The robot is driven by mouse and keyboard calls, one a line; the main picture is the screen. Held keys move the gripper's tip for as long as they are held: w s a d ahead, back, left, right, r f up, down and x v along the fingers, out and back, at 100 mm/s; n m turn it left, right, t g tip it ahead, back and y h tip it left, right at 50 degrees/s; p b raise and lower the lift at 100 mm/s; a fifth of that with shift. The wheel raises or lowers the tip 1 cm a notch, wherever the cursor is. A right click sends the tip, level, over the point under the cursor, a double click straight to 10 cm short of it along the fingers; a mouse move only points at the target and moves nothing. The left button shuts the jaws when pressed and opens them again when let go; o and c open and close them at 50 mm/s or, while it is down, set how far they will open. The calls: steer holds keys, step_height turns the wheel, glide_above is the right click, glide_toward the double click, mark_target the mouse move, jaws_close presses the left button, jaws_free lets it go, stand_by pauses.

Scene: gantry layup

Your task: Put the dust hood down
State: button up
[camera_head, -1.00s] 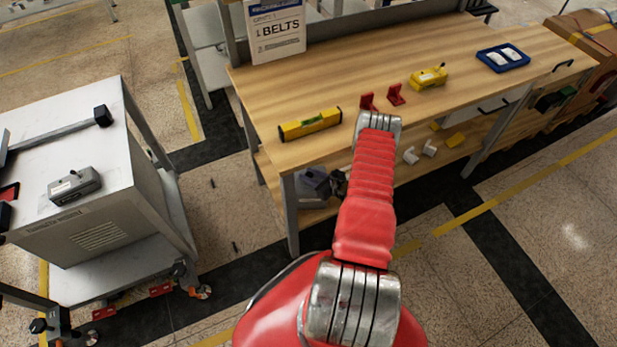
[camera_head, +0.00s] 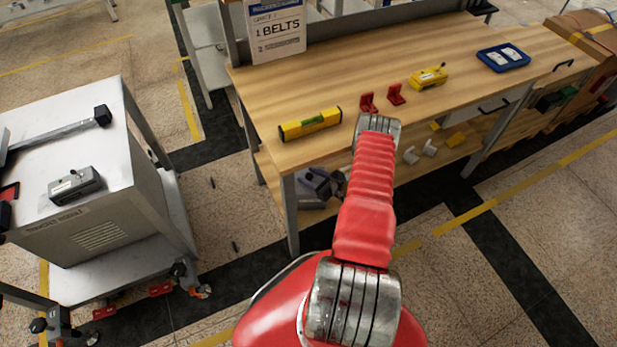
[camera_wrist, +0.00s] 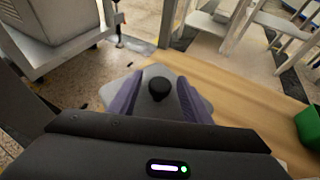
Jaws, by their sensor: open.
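The dust hood is a grey piece with a round black knob (camera_wrist: 159,90) on top, seen close up in the wrist view. In the head view its grey body (camera_head: 310,202) shows low beside the bench's front left leg, at lower-shelf height. My gripper (camera_wrist: 157,82) has its two purple fingers spread on either side of the knob, with gaps visible between. In the head view the gripper (camera_head: 320,182) is small, partly behind my red arm. The hood's underside and its contact with the shelf are hidden.
The wooden bench (camera_head: 300,85) stands above, with a yellow level (camera_head: 311,124), red brackets (camera_head: 368,103) and a blue tray (camera_head: 503,58) on it. A grey cabinet cart (camera_head: 110,200) is at left. A green bin (camera_wrist: 309,128) is at right in the wrist view.

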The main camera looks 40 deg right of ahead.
steer(key=shift+r, duration=0.1)
steer(key=v, duration=1.2)
steer(key=shift+s, duration=0.15)
stand_by(0.6)
